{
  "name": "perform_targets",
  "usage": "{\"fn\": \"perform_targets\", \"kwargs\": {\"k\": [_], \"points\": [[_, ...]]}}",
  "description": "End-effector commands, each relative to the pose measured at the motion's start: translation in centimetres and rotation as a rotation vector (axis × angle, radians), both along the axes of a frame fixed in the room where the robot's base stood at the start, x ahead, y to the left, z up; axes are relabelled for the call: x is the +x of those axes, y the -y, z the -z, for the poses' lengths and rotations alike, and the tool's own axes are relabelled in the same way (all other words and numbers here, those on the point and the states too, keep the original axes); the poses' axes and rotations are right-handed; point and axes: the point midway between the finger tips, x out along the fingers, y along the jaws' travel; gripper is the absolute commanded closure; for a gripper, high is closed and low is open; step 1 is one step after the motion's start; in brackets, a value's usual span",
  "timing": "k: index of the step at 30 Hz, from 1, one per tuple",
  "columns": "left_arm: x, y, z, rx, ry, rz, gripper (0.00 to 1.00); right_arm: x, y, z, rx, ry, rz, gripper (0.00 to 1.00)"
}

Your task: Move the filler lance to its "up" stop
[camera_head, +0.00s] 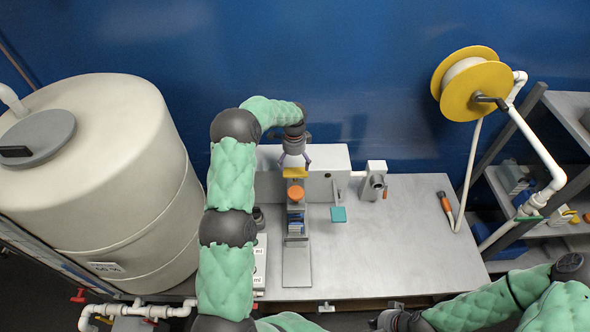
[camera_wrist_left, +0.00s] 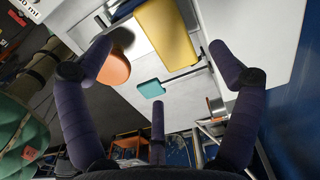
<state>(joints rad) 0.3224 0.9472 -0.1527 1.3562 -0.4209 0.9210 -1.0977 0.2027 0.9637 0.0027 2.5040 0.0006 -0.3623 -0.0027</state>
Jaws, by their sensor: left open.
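A yellow block (camera_head: 294,173), which looks like the grip of the filler lance, sits at the front of the white filler housing (camera_head: 330,160). The lance's tube cannot be made out. My left gripper (camera_head: 294,161) is just behind the yellow block in the head view, fingers spread and empty. In the left wrist view the yellow block (camera_wrist_left: 165,35) lies ahead, between the open fingers (camera_wrist_left: 162,58). An orange cap (camera_head: 295,193) stands in front of the block; it also shows beside a finger in the left wrist view (camera_wrist_left: 116,68). My right gripper (camera_head: 390,321) is partly cut off at the bottom edge.
A metal track (camera_head: 297,268) runs toward the bench's front edge. A large tank (camera_head: 110,180) stands left, a yellow hose reel (camera_head: 472,83) hangs right. The bench's right half is mostly clear.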

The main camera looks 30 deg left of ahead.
Motion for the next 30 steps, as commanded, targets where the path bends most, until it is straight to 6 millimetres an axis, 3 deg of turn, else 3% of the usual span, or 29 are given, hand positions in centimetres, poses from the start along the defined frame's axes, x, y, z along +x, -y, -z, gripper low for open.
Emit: {"fn": "perform_targets", "kwargs": {"k": [9,23,30], "points": [[0.0,0.0,4.6,0.000,0.000,-0.001,0.09,0.1,0.0,-1.0,0.000,0.001,0.000,1.00],[0.0,0.0,5.8,0.001,0.001,0.000,0.09,0.1,0.0,-1.1,0.000,0.001,0.000,1.00],[0.0,0.0,5.8,0.001,0.001,0.000,0.77,0.1,0.0,-1.1,0.000,0.001,0.000,1.00]]}}
